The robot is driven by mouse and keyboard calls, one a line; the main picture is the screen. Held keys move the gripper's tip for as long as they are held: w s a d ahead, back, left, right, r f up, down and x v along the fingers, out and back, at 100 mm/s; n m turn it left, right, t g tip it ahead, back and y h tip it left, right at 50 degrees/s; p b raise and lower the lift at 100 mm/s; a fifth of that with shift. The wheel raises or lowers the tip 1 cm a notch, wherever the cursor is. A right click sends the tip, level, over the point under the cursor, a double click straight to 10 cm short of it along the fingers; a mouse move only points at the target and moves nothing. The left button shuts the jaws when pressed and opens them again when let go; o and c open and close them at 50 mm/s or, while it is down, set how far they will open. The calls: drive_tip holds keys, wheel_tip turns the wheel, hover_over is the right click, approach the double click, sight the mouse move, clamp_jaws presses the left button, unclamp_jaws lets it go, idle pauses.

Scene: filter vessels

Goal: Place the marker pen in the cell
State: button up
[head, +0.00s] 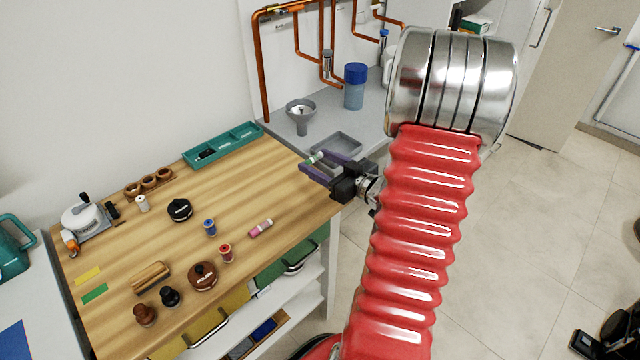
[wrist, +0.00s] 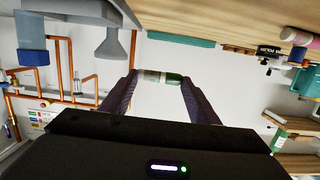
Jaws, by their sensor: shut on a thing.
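The marker pen (head: 316,158), white with a green end, is held crosswise between the two purple fingers of my gripper (head: 318,166). In the wrist view the marker pen (wrist: 160,76) spans the gap between the fingertips (wrist: 158,82). My gripper holds it in the air by the right back corner of the wooden table. The teal tray (head: 240,134) with several cells lies at the table's back edge, left of my gripper. A small dark object (head: 206,154) lies in its left cell. The tray also shows in the wrist view (wrist: 181,40).
A pink marker-like cylinder (head: 260,228), spools and stampers are on the table.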

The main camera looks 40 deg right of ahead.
hover_over(320, 193)
drive_tip(key=shift+w+f, duration=0.1)
drive_tip(key=shift+f, duration=2.55)
drive_tip(key=shift+f, duration=1.85)
drive_tip(key=shift+f, duration=0.25)
drive_tip(key=o, duration=1)
drive_tip(key=s, duration=0.4)
drive_tip(key=s+r, duration=0.1)
drive_tip(key=s, duration=0.4)
drive_tip(key=s+r, duration=0.1)
drive_tip(key=s, duration=0.3)
drive_tip(key=shift+s+d+r, duration=0.1)
drive_tip(key=shift+s+r, duration=0.05)
drive_tip(key=shift+s, duration=0.2)
drive_tip(key=shift+w, duration=0.1)
